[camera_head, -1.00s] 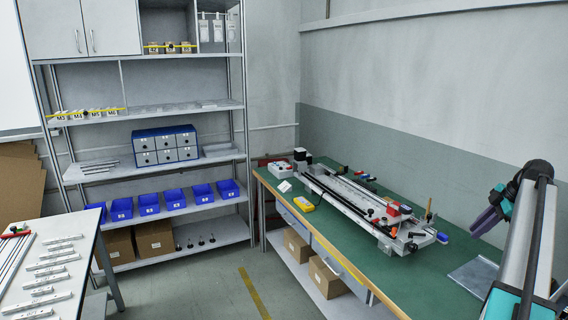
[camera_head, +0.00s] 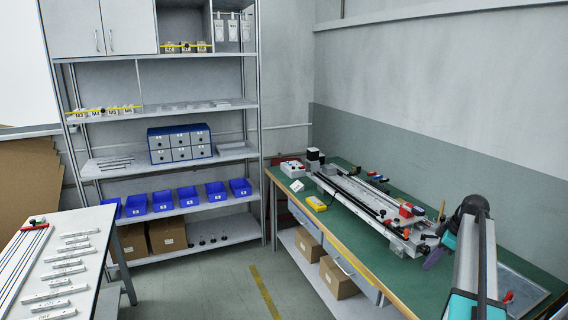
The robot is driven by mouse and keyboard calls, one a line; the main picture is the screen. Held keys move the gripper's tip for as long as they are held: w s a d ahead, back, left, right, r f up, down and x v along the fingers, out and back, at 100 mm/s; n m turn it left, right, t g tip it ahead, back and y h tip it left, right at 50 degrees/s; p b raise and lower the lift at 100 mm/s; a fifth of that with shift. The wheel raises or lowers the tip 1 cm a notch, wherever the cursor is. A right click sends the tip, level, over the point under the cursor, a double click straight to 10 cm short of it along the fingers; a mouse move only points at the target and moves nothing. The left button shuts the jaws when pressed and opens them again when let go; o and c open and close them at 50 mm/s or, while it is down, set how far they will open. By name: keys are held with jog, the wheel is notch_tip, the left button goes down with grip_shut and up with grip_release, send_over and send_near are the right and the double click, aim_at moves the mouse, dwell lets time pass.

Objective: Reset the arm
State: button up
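My gripper (camera_head: 434,258) shows only in part at the right, below the dark wrist of my arm. Its purple-grey fingers hang over the green bench (camera_head: 412,286), near the right end of the gantry assembly (camera_head: 362,200). I cannot tell whether the fingers are open or shut, or whether they hold anything. My arm link hides part of the bench's right side. A screwdriver cannot be made out clearly.
A shelf rack (camera_head: 258,140) with blue bins (camera_head: 188,197) stands at the back. A white table (camera_head: 108,240) with metal profiles is at the left. A yellow device (camera_head: 316,203) lies on the bench. Clear floor (camera_head: 225,285) lies between the tables.

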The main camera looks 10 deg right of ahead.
jog(key=a+f+m+g, duration=0.1)
jog(key=a+f+m, duration=0.1)
jog(key=a+f, duration=0.8)
jog(key=a+f+m+g, duration=0.15)
jog(key=a+f, duration=0.45)
jog(key=a, duration=0.9)
jog(key=s+a+f+m+h, duration=0.1)
jog(key=s+a+f+m, duration=0.1)
jog(key=s+a+f, duration=0.35)
jog(key=s+a+f+m+h, duration=0.1)
jog(key=s+a+f, duration=0.2)
jog(key=a, duration=0.5)
jog(key=s+a+f+m+h, duration=0.1)
jog(key=s+a+f+m, duration=0.1)
jog(key=s+a+f, duration=0.35)
jog(key=s+f+g, duration=0.3)
jog(key=s+f, duration=0.5)
jog(key=s, duration=0.4)
jog(key=s+a+f+g, duration=0.1)
jog(key=s+f+g, duration=0.2)
jog(key=s+f, duration=0.5)
jog(key=s, duration=0.4)
jog(key=shift+a+f, duration=0.25)
